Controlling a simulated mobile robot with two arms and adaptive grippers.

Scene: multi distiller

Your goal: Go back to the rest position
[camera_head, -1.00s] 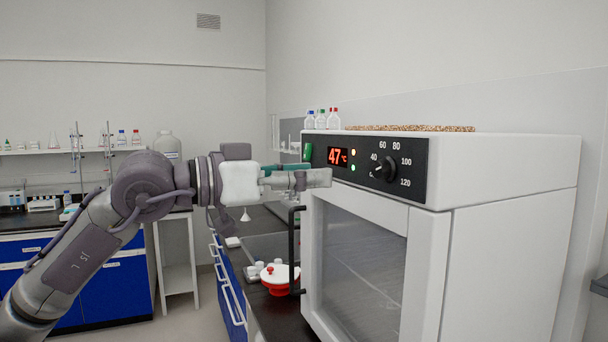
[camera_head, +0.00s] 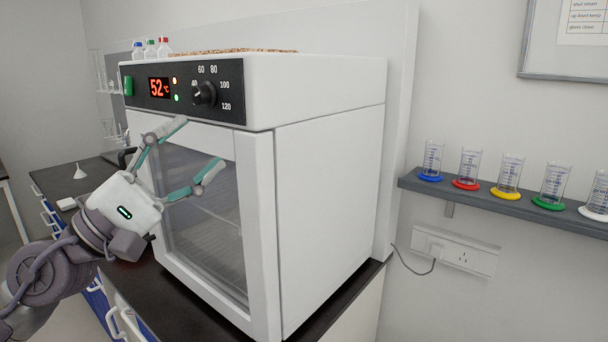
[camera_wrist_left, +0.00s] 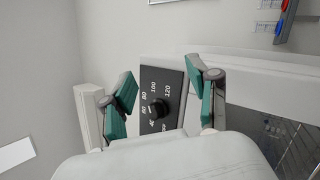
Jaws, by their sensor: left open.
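My left gripper (camera_head: 200,150) is open and empty, in front of the upper part of the white oven (camera_head: 325,190) in the head view. Its two teal-padded fingers are spread apart and point up and right. The oven's door with its glass window (camera_head: 205,235) looks closed. The display reads 52 °C beside a black knob (camera_head: 204,94). In the left wrist view the open fingers (camera_wrist_left: 160,95) stand either side of the knob (camera_wrist_left: 157,108), with the panel beyond them. My right gripper is in neither view.
A wall shelf (camera_head: 500,203) at right holds several graduated cylinders on coloured bases. A socket strip (camera_head: 457,250) with a cable is below it. Small bottles (camera_head: 150,48) show above the oven's back left. A white funnel (camera_head: 79,172) stands on the dark bench at left.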

